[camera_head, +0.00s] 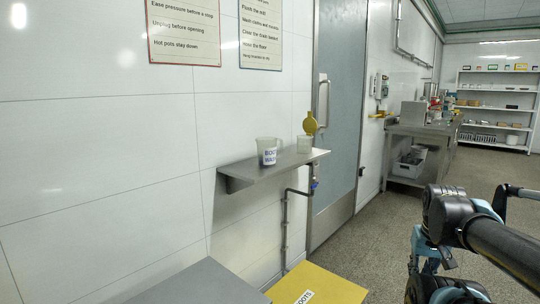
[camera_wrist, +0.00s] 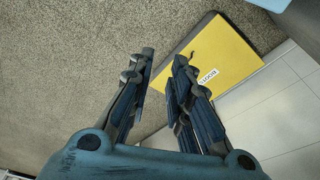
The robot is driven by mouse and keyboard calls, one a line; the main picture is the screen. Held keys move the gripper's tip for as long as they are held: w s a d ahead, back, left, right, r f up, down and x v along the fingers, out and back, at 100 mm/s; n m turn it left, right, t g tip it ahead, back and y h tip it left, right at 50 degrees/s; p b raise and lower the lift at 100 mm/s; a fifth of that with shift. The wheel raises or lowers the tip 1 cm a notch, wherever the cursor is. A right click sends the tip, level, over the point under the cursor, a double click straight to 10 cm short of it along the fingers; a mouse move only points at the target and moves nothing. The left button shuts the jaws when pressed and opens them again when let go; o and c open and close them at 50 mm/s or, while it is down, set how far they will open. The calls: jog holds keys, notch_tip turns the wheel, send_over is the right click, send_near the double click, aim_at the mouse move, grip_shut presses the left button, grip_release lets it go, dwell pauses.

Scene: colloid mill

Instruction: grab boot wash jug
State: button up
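The boot wash jug (camera_head: 268,151) is a pale jug with a dark "BOOT WASH" label and a handle on its right. It stands upright on a grey wall shelf (camera_head: 240,172) in the head view. My gripper (camera_wrist: 164,58) shows in the wrist view with its two fingers apart and nothing between them. It points down over the floor, beside a yellow panel marked "BOOTS" (camera_wrist: 212,52). The jug is not in the wrist view. In the head view my arm is at the lower right, well apart from the jug.
Below are the yellow boots panel (camera_head: 330,288) and a grey surface (camera_head: 190,285). A pipe (camera_head: 285,225) runs under the shelf. A grey door (camera_head: 342,110) stands to the right; open floor lies beyond.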

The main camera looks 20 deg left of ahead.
jog(key=w+a+r+m+t+y, duration=0.2)
jog(key=w+a+r+m+y, duration=0.3)
jog(key=w+a, duration=0.6)
jog(key=m+t+y, duration=0.7)
jog(key=m+y, duration=0.2)
jog(key=m, duration=1.2)
send_near(282, 147)
jog(key=x, duration=1.1)
jog(key=shift+w+d+f, duration=0.15)
jog(key=shift+w+f, duration=0.1)
jog(key=shift+w, duration=0.05)
grip_shut()
